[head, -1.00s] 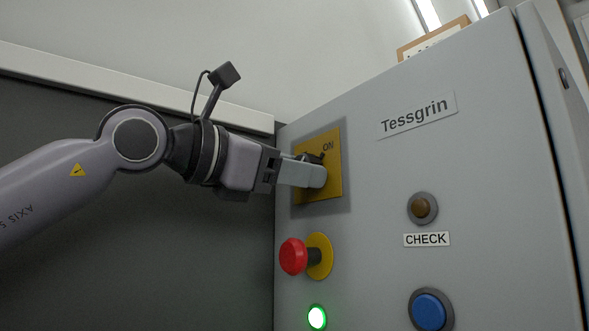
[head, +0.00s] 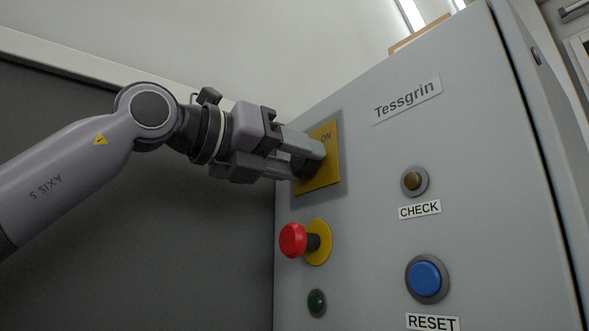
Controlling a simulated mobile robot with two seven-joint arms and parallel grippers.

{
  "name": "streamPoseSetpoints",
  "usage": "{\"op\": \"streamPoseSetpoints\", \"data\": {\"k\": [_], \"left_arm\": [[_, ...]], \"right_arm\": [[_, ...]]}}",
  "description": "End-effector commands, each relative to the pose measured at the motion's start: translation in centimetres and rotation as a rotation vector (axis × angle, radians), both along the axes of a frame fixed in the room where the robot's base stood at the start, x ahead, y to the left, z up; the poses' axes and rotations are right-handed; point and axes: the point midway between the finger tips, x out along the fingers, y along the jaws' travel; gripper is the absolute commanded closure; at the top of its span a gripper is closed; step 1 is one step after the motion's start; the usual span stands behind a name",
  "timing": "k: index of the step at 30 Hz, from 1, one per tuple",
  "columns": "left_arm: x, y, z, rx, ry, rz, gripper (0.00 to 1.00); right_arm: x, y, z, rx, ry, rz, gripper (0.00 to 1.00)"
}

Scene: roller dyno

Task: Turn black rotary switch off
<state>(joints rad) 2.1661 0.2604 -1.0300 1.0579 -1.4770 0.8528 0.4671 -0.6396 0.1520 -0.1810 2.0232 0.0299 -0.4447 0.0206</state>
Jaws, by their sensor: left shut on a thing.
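The black rotary switch (head: 303,164) sits on a yellow plate (head: 331,174) at the upper left of the grey cabinet's front. The word ON shows at the plate's upper right. My left gripper (head: 308,161) is shut on the switch, with its fingers on either side of the knob. The fingers hide much of the knob, so its exact pointing direction is hard to tell. My right gripper is not in view.
Below the plate are a red mushroom button (head: 293,240) and an unlit green lamp (head: 317,302). To the right are a brown lamp (head: 414,181) above a CHECK label and a blue RESET button (head: 427,279). A dark panel (head: 150,260) stands left of the cabinet (head: 375,230).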

Motion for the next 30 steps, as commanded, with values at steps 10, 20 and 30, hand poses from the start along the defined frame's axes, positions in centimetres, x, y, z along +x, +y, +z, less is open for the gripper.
{"op": "streamPoseSetpoints", "data": {"k": [10, 20, 30], "left_arm": [[-0.1, 0.0, 0.0, -0.197, 0.265, 0.001, 0.86], [-0.1, 0.0, 0.1, -0.356, 0.483, 0.001, 0.86], [-0.1, 0.0, 0.2, -0.448, 0.609, 0.001, 0.86]], "right_arm": [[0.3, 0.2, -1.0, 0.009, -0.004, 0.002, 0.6], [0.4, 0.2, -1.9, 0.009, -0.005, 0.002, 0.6], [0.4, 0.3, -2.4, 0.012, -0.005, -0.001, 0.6]]}}
